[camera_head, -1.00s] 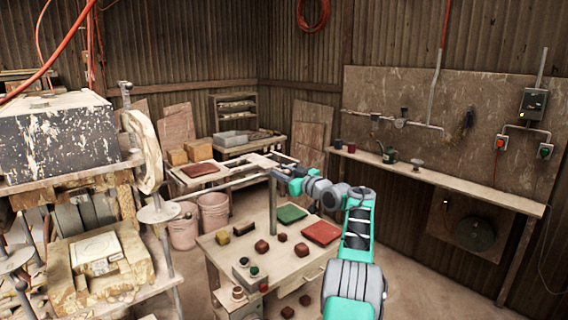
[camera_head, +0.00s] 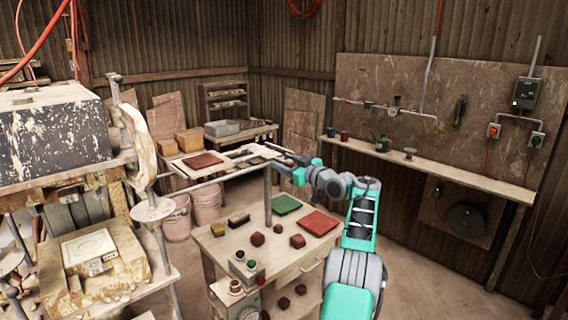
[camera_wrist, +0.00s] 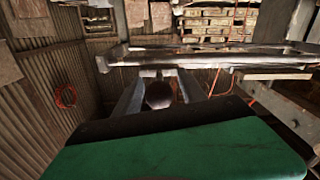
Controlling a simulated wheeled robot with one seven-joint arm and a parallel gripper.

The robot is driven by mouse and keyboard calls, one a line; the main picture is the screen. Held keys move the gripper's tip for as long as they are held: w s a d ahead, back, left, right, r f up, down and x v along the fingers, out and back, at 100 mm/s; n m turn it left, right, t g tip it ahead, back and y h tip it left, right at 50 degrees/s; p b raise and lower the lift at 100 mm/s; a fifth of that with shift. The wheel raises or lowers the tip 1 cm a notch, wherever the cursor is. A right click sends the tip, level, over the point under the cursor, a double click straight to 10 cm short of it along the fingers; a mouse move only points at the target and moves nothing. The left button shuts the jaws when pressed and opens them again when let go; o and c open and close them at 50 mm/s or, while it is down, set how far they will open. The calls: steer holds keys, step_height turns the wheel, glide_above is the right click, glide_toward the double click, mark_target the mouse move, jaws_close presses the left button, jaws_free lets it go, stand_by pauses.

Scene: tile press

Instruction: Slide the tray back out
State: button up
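The tray (camera_head: 172,166) is a pale flat frame beside the press, at the end of a long rail, with a reddish-brown tile (camera_head: 202,161) on it. My gripper (camera_head: 284,157) is at the right end of the tray's frame, above the work table. In the wrist view its two grey fingers (camera_wrist: 160,88) stand apart, with a dark rounded piece between them. A pale, worn crossbar of the frame (camera_wrist: 215,60) runs just beyond the fingertips. Whether the fingers touch it is not clear. The green face at the bottom of the wrist view hides what lies below.
The press (camera_head: 60,140) stands at left, with a handwheel (camera_head: 140,150). The work table (camera_head: 225,245) below carries a green tile (camera_head: 285,204), a red tile (camera_head: 317,223), several clay blocks and a button box (camera_head: 246,268). A wall shelf (camera_head: 430,171) is at right.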

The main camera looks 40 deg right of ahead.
mark_target(292, 166)
steer(key=shift+f, duration=0.1)
steer(key=shift+s+f+b, duration=0.1)
steer(key=shift+s+b, duration=0.25)
steer(key=s+b, duration=0.3)
steer(key=s, duration=0.4)
steer(key=shift+s, duration=0.15)
steer(key=shift+a, duration=0.1)
